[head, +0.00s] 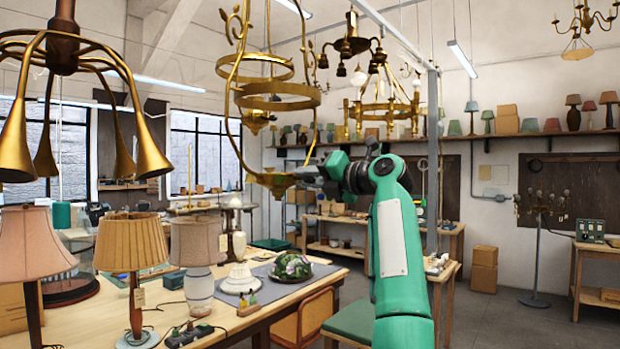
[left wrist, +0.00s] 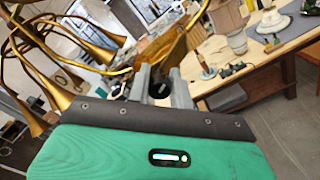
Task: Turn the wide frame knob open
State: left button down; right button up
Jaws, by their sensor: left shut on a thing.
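A wide brass frame (head: 277,97) with stacked rings hangs in the upper middle of the head view. A shallow brass bowl (head: 271,181) is at its bottom. My left gripper (head: 303,178) reaches the bowl's right side at the end of my green arm. In the left wrist view, the fingers (left wrist: 161,84) are close together beside brass parts (left wrist: 166,50) of the frame. The left gripper is shut on the frame's knob, which the fingers mostly hide. I cannot tell how far the knob is turned. My right gripper is not in view.
A brass fixture with trumpet-shaped arms (head: 70,60) hangs close at left. Another chandelier (head: 385,100) hangs behind my arm, near a grey post (head: 433,160). Below, a wooden bench (head: 235,318) carries table lamps (head: 131,243) and a flowered shade (head: 291,266). Open floor lies at right.

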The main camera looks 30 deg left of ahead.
pick_arm(q)
jog(key=m, duration=0.4)
jog(key=shift+m, duration=0.4)
dwell(0.4)
jog(key=c, duration=1.3)
grip_release()
jog(key=shift+o, duration=0.2)
jog(key=shift+f, duration=0.1)
